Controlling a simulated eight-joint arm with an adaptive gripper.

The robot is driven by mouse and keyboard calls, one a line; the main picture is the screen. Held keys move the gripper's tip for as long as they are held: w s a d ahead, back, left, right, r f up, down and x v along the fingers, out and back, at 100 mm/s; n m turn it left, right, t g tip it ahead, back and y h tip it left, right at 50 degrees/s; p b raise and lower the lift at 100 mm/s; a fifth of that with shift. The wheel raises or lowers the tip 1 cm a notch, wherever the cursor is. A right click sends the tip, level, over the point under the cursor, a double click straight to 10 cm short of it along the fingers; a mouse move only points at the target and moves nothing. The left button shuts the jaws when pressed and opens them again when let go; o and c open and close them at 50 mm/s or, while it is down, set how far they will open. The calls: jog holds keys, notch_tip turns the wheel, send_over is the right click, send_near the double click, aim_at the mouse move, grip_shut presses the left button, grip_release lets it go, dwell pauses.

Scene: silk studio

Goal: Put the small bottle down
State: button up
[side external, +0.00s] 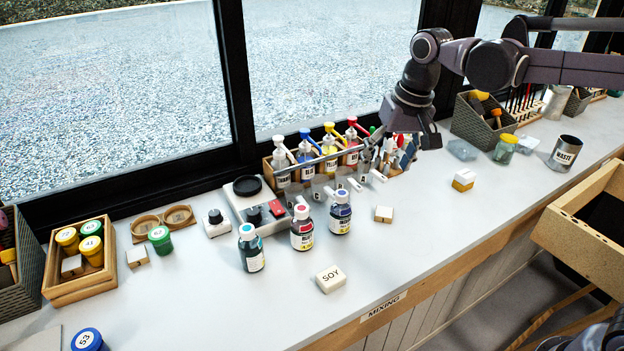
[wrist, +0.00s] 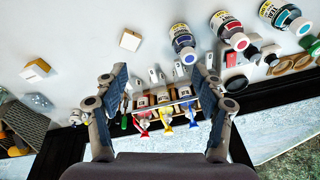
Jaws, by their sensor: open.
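Three small labelled bottles stand upright on the white counter: one with a teal cap (side external: 251,249), one with a pink cap (side external: 302,228) and one with a blue cap (side external: 340,214). I cannot tell which one the task means. In the wrist view the blue-capped bottle (wrist: 182,42) is closest to the fingers, and the pink-capped bottle (wrist: 228,28) is farther right. My gripper (side external: 374,165) is beyond and right of the blue-capped bottle, close to the bottle rack. In the wrist view my gripper (wrist: 158,82) is open, with nothing held between its fingers.
A wooden rack (side external: 277,184) of capped squeeze bottles stands by the window, near my gripper. A scale (side external: 252,203) sits behind the small bottles. A SOY block (side external: 331,279) and a small wooden block (side external: 384,214) lie in front. The counter's front right is mostly clear.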

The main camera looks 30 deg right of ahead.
jog(key=s+d+f+n+t, duration=0.1)
jog(key=s+d+f+t, duration=0.1)
jog(key=s, duration=0.5)
jog(key=s+d+f+n+t, duration=0.2)
jog(key=s+d+f, duration=0.2)
jog(key=s, duration=0.3)
jog(key=shift+s+f+n+t, duration=0.15)
jog(key=shift+s+n+t, duration=0.15)
jog(key=shift+t, duration=0.1)
jog(key=shift+w, duration=0.1)
dwell(0.4)
